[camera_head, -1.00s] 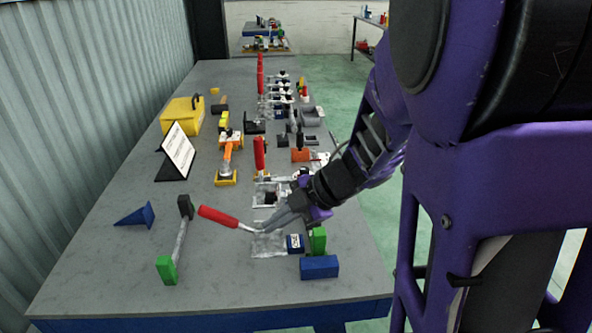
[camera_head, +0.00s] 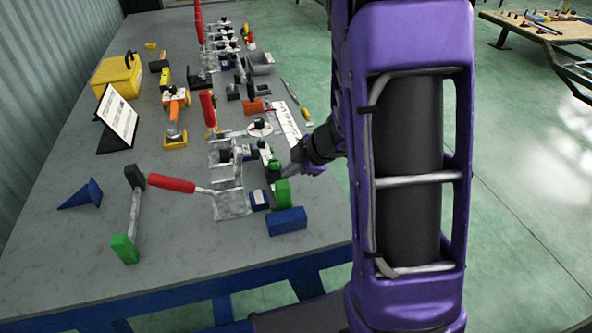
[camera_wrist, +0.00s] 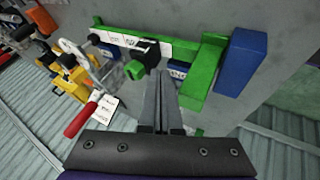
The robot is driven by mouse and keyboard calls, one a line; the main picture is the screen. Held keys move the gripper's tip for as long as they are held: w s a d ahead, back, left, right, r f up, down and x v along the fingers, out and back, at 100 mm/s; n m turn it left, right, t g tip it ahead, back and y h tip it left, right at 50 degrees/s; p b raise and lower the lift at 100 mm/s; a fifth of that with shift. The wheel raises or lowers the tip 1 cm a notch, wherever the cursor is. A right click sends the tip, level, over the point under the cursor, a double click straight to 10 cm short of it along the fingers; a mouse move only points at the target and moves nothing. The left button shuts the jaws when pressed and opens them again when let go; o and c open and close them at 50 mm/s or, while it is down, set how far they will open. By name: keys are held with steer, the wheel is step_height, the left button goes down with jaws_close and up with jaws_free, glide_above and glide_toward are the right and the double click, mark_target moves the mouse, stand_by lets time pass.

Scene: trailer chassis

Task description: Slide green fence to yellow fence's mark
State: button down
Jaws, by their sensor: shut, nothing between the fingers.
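In the wrist view the green fence (camera_wrist: 206,68) is a green block crossing the end of a long green rail (camera_wrist: 110,33) with white marked labels. It also shows in the head view (camera_head: 283,193). My gripper (camera_wrist: 161,76) is shut and empty, its fingertips beside the green block and below the rail. I cannot tell whether they touch it. In the head view my gripper (camera_head: 291,170) is at the right edge of the bench, just behind the green block. A yellow fixture (camera_wrist: 70,88) shows at the left of the wrist view; I cannot make out its mark.
A blue block (camera_head: 287,221) stands close beside the green fence. Several other fixtures line the bench (camera_head: 180,265) further back.

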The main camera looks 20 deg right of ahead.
mark_target(279, 167)
steer(key=b+x, duration=0.1)
steer(key=x, duration=0.3)
steer(key=shift+f, duration=0.1)
steer(key=shift+w, duration=0.1)
steer(key=shift+w+r+p, duration=0.25)
steer(key=shift+w+p, duration=0.15)
steer(key=shift+p, duration=0.1)
steer(key=shift+w+p, duration=0.8)
steer(key=shift+w, duration=0.25)
steer(key=shift+w+f, duration=0.2)
steer(key=shift+w, duration=0.35)
steer(key=shift+a+r, duration=0.1)
